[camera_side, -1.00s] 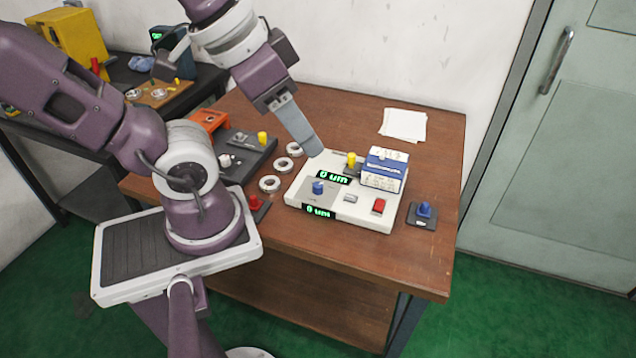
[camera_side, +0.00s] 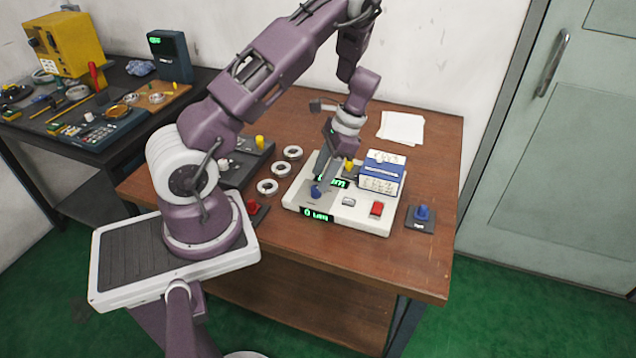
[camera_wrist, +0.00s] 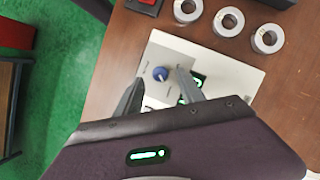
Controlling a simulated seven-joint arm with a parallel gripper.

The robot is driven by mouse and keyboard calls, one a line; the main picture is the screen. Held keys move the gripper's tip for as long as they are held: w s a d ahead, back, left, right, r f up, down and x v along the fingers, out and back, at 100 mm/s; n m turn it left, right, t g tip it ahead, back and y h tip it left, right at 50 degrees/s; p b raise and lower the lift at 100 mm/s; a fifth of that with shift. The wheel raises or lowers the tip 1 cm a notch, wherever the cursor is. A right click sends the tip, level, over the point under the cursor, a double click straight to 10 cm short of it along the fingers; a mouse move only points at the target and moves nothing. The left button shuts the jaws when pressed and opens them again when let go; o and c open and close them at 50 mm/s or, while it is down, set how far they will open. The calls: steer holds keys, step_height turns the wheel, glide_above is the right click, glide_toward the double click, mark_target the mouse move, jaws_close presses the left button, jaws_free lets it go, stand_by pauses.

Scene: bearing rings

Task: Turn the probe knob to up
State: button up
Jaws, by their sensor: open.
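A blue knob (camera_side: 316,191) stands on the grey panel of the white measuring box (camera_side: 290,203). It also shows in the wrist view (camera_wrist: 161,73), where dark marks around it are too small to read. My gripper (camera_side: 326,178) is above the box, just behind the knob in the side view. In the wrist view the two fingers of my gripper (camera_wrist: 160,88) are spread, with the knob ahead of and between their tips. I see no contact with the knob. I cannot tell for sure which way the knob points.
On the box are a yellow knob (camera_side: 349,165), a red button (camera_side: 376,209) and a blue and white block (camera_side: 382,170). Several bearing rings (camera_side: 282,169) lie left of it. A blue knob on a dark plate (camera_side: 421,213) is to the right. The front right tabletop is clear.

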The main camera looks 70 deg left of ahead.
mark_target(315, 186)
steer(key=x, duration=0.3)
steer(key=shift+f, duration=0.15)
jaws_close()
steer(key=shift+n, duration=0.3)
steer(key=n+h, duration=0.1)
steer(key=n, duration=0.2)
steer(key=shift+a+n+h, duration=0.1)
steer(key=shift+n+h, duration=0.2)
steer(key=shift+h, duration=0.1)
steer(key=n, duration=0.2)
steer(key=n+t+h, duration=0.1)
steer(key=n, duration=0.1)
steer(key=shift+s+n+h, duration=0.1)
steer(key=shift+n+h, duration=0.2)
steer(key=n+t+h, duration=0.1)
steer(key=n, duration=0.3)
steer(key=shift+a, duration=0.15)
steer(key=shift+s+n+t+h, duration=0.15)
steer(key=shift+n+t, duration=0.35)
steer(key=shift+n, duration=0.75)
steer(key=shift+n+t+h, duration=0.25)
steer(key=shift+n+t, duration=0.25)
steer(key=shift+n, duration=0.75)
